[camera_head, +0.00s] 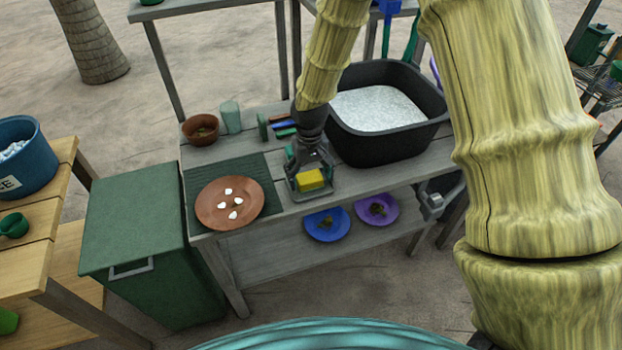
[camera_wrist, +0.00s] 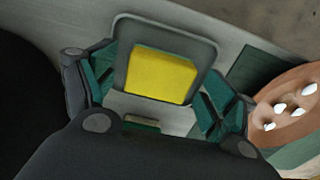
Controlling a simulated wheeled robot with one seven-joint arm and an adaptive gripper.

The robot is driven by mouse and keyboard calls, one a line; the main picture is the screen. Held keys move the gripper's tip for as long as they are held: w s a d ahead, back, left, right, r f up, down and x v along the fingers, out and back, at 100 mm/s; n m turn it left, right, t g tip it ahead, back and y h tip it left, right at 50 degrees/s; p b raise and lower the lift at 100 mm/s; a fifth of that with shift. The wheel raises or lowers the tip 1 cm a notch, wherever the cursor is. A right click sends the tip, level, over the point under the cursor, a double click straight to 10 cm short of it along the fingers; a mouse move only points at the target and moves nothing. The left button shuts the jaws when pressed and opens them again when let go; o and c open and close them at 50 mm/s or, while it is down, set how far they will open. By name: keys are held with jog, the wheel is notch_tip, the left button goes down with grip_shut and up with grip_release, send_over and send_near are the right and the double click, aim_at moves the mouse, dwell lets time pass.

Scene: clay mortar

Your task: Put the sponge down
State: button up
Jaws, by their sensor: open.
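The yellow sponge (camera_head: 310,180) lies in a small grey-green tray (camera_head: 317,192) on the grey wooden table, near its front edge. In the wrist view the sponge (camera_wrist: 160,76) rests inside the raised rim of the tray (camera_wrist: 121,68). My gripper (camera_head: 306,168) is over the tray, just behind the sponge. In the wrist view its two green-padded fingers (camera_wrist: 155,88) are spread wide, one on each side of the tray. The sponge shows a gap from both fingers there. The exact height of the fingertips above the tray is hard to tell.
A terracotta plate (camera_head: 213,214) with white pieces sits on a dark green mat (camera_head: 194,181) left of the tray. A black tub of white material (camera_head: 400,150) stands at the right. A brown bowl (camera_head: 192,139), a glass (camera_head: 231,113) and coloured sticks (camera_head: 283,124) are behind.

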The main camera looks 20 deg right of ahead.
aim_at(311, 178)
notch_tip(311, 178, up, 10)
jog(key=shift+r+b, duration=0.25)
jog(key=shift+b, duration=0.1)
dwell(0.6)
